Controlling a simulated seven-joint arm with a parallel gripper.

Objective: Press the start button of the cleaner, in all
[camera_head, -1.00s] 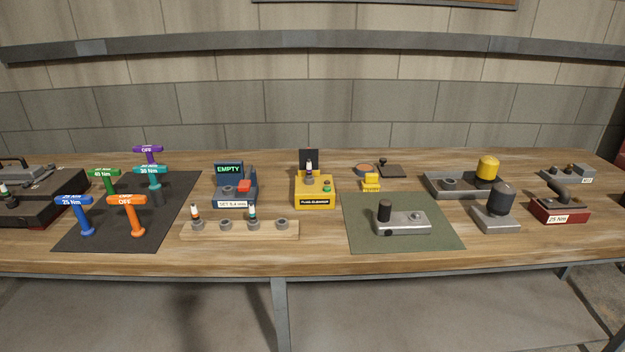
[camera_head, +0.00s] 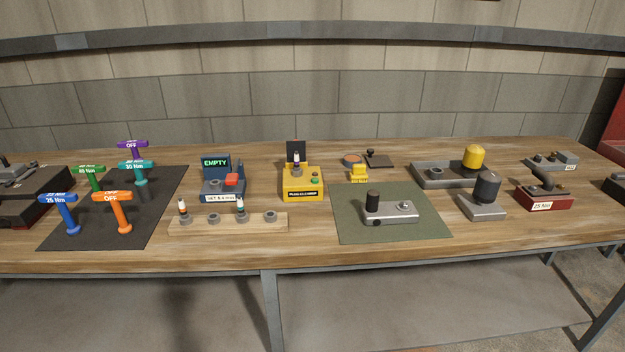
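The plug cleaner (camera_head: 300,186) is a yellow box with a dark label on its front, standing at the middle of the bench. A spark plug (camera_head: 296,162) stands upright in the holder on its top, in front of a dark upright plate. A green button (camera_head: 314,181) sits on the box's top at the right; I take it for the start button. A small red mark shows on the dark plate in the earlier view, and I cannot make it out now. My gripper is not in view.
Left of the cleaner stand a gap gauge reading EMPTY (camera_head: 222,189) and a wooden rack (camera_head: 206,222) with two plugs. Labelled T-handles stand on a dark mat (camera_head: 158,208). Right are a small yellow block (camera_head: 359,175) and a green mat (camera_head: 432,231) with a grey metal fixture (camera_head: 390,213).

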